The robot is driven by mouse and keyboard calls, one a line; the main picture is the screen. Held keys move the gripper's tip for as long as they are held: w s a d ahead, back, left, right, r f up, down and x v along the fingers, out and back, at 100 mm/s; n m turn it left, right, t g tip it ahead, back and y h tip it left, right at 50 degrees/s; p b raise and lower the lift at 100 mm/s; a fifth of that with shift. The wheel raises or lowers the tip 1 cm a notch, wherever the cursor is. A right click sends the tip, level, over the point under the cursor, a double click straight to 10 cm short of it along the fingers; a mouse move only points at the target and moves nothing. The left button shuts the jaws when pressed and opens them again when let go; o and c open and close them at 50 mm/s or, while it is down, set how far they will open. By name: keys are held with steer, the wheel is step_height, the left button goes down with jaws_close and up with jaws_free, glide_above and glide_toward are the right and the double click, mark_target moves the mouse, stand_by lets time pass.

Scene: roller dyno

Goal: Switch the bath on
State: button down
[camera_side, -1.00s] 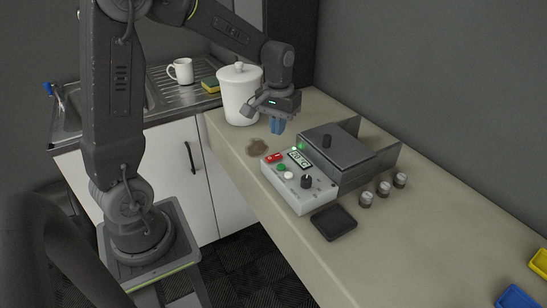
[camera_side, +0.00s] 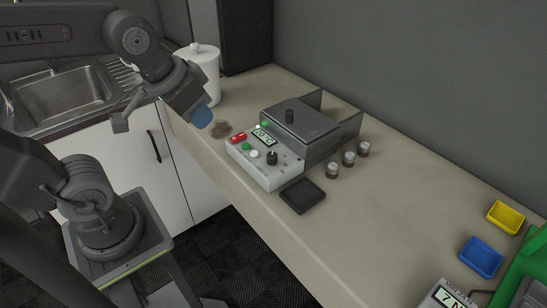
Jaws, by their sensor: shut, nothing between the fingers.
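The bath (camera_side: 302,120) is a dark grey box with a lid and a black lid knob, standing on the counter. Its light control box (camera_side: 268,172) is at the front left. The box has a red switch (camera_side: 238,138), a green button (camera_side: 246,147), a white button (camera_side: 254,154), a black dial (camera_side: 272,157) and a lit display (camera_side: 263,137) too small to read surely. A small green light (camera_side: 264,125) shows by the display. My gripper (camera_side: 203,117), with blue fingertips, is shut and empty, tilted, above and left of the red switch, apart from it.
A white lidded jar (camera_side: 208,70) stands behind my gripper. A brown patch (camera_side: 221,130) lies on the counter (camera_side: 370,235). A black tray (camera_side: 302,195) and small jars (camera_side: 348,159) are right of the control box. Yellow (camera_side: 505,217) and blue (camera_side: 481,257) trays lie far right.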

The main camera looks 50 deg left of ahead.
steer(key=shift+s+d+m+t, duration=0.15)
steer(key=shift+s+d, duration=0.05)
steer(key=shift+s, duration=0.25)
steer(key=shift+s+d+m+t, duration=0.15)
steer(key=shift+s, duration=0.3)
steer(key=g, duration=0.6)
glide_above(232, 141)
step_height(232, 141, down, 2)
steer(key=shift+f, duration=0.1)
steer(key=shift+f, duration=0.1)
step_height(232, 141, down, 14)
steer(key=shift+r, duration=0.1)
steer(key=shift+s, duration=0.1)
